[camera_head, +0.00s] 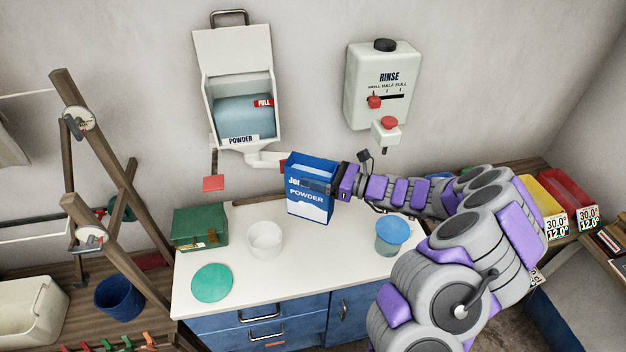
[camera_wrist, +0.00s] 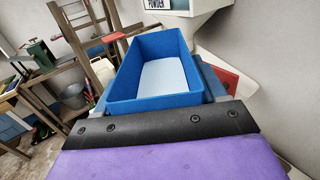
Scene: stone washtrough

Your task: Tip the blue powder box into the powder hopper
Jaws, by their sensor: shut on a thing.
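The blue powder box (camera_head: 311,190) is upright and open-topped, with "POWDER" on its white-and-blue front. My gripper (camera_head: 341,181) is shut on its right side and holds it over the back of the white counter. In the wrist view the box (camera_wrist: 122,106) shows its open inside, with a pale, flat surface at the bottom; I cannot tell whether that is powder or bare floor. The white powder hopper (camera_head: 209,124) is on the wall, up and left of the box. Its lid (camera_head: 232,50) stands open, and blue-grey material shows inside near a red "FULL" tag.
A rinse dispenser (camera_head: 376,95) hangs on the wall to the right. A white tub (camera_head: 265,240), a green box (camera_head: 200,227), a green disc (camera_head: 212,283) and a blue-lidded jar (camera_head: 391,237) stand on the counter (camera_head: 310,270). A wooden rack (camera_head: 125,205) is at the left.

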